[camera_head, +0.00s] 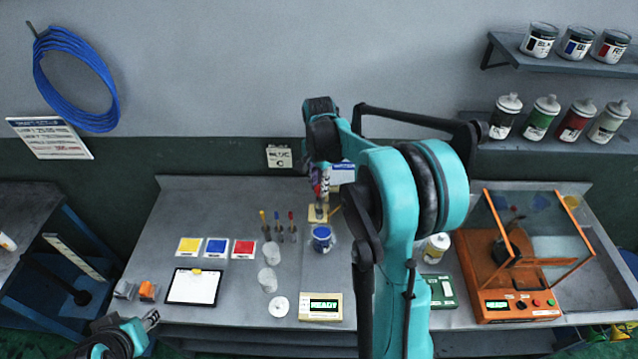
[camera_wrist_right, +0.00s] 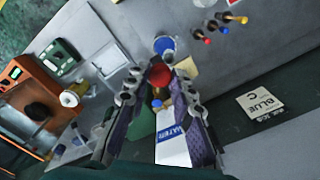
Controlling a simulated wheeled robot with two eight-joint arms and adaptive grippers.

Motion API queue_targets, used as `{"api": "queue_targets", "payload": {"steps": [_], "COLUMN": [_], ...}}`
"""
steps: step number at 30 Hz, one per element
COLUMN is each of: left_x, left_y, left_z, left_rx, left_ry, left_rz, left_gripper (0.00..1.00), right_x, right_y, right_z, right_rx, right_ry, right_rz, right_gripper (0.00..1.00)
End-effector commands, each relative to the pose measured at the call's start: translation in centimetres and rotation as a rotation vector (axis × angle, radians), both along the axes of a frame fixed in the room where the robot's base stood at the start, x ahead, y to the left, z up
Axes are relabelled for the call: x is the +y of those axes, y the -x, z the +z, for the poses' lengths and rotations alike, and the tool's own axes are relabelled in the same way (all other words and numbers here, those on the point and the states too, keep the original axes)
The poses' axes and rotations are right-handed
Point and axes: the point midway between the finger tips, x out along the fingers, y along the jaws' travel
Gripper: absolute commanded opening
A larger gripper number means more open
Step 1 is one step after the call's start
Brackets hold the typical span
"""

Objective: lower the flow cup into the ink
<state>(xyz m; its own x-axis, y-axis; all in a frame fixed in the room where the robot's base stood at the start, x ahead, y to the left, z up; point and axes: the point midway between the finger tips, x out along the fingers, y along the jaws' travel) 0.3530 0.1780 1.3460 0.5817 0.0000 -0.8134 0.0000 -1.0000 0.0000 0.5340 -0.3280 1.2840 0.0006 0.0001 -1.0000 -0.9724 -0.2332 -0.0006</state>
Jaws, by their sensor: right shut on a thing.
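My right gripper (camera_head: 321,188) points down above the back middle of the bench. It is shut on a slim upright thing with a red knob (camera_wrist_right: 158,76), which seems to be the flow cup's handle. The cup itself is small and mostly hidden; a greyish part shows below the fingers in the head view. The blue ink jar (camera_head: 322,240) stands on the bench just in front of the gripper, and it also shows past the fingertips in the right wrist view (camera_wrist_right: 165,46). The held thing looks apart from the jar. My left gripper (camera_head: 151,319) is low at the left, away from these; its jaw gap is unclear.
Several coloured droppers (camera_head: 278,228) stand left of the jar, with clear cups (camera_head: 268,280) nearer the front. A scale (camera_head: 321,307) reads READY at the front edge. An orange machine (camera_head: 505,275) with a raised clear lid stands right. A white WATER label (camera_wrist_right: 173,135) is behind.

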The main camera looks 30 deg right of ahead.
Motion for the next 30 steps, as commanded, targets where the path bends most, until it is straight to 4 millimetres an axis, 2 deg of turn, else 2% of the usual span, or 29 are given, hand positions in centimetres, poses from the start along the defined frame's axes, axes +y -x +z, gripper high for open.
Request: {"api": "queue_targets", "payload": {"steps": [1, 9, 18, 24, 30], "left_x": [0.0, 0.0, 0.0, 0.0, 0.0], "left_y": [0.0, 0.0, 0.0, 0.0, 0.0], "left_z": [-1.4, -7.4, -12.6, -14.2, -14.6], "left_rx": [0.0, 0.0, 0.0, 0.0, 0.0], "left_ry": [0.0, 0.0, 0.0, 0.0, 0.0], "left_rz": [0.0, 0.0, 0.0, 0.0, 0.0], "left_gripper": [0.38, 0.38, 0.38, 0.38, 0.38], "right_x": [0.0, 0.0, 0.0, 0.0, 0.0], "right_y": [0.0, 0.0, 0.0, 0.0, 0.0], "right_z": [-1.6, -9.1, -16.2, -18.5, -19.1], "right_rx": [0.0, 0.001, 0.001, 0.0, 0.0], "right_ry": [0.0, 0.0, 0.0, 0.0, 0.0], "right_rz": [0.0, 0.0, 0.0, 0.0, 0.0], "right_gripper": [0.0, 0.0, 0.0, 0.0, 0.0]}}
